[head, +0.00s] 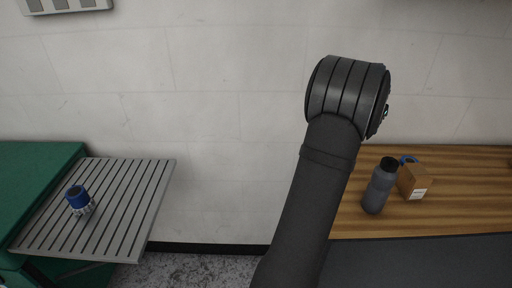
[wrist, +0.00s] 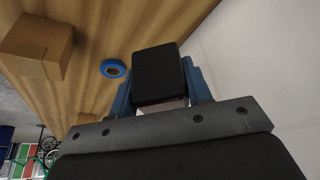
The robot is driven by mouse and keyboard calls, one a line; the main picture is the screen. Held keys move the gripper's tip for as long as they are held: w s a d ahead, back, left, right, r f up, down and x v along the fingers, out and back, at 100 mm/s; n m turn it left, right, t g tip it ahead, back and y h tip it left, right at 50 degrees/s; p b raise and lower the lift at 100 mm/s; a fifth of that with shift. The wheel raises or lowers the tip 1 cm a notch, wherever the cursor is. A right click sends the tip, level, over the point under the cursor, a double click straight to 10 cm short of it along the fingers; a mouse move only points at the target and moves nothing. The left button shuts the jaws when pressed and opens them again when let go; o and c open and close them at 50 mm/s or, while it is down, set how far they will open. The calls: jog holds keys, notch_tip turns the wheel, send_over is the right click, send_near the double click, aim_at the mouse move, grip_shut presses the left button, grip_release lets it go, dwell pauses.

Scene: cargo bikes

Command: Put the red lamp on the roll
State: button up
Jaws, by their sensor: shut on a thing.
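My gripper (wrist: 160,95) shows in the wrist view, its blue fingers shut on a black block with rounded corners (wrist: 158,75). A pale part shows at the block's near end. No red shows on it, so I cannot tell from this side whether it is the red lamp. The blue roll (wrist: 113,68) lies flat on the wooden top, left of the held block in the picture and apart from it. My gripper is out of the head view.
The cardboard box (wrist: 38,46) lies close to the roll; it also shows in the head view (head: 416,182). A dark bottle (head: 379,187) stands left of it on the wooden bench (head: 470,213). A blue-topped thing (head: 78,199) stands on the slatted grey rack (head: 130,205).

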jog(key=w+a+n, duration=0.2)
jog(key=a, duration=1)
jog(key=w+a+r+n+t+y, duration=0.1)
jog(key=w+a+n, duration=0.1)
jog(key=a, duration=1)
jog(key=w+a+n+y, duration=0.1)
jog(key=w+a+n, duration=0.2)
jog(key=a, duration=0.9)
jog(key=shift+w+r, duration=0.1)
jog(key=shift+r, duration=0.25)
jog(key=n+y, duration=0.4)
jog(key=n, duration=0.7)
send_over(73, 189)
jog(key=d, duration=0.1)
jog(key=shift+g, duration=0.4)
jog(key=f, duration=0.3)
jog(key=s+f, duration=0.1)
jog(key=shift+d+f, duration=0.2)
jog(key=shift+f, duration=0.15)
jog(key=shift+a+f, duration=0.1)
jog(key=shift+a, duration=0.05)
jog(key=shift+f, duration=2)
jog(key=shift+f, duration=0.1)
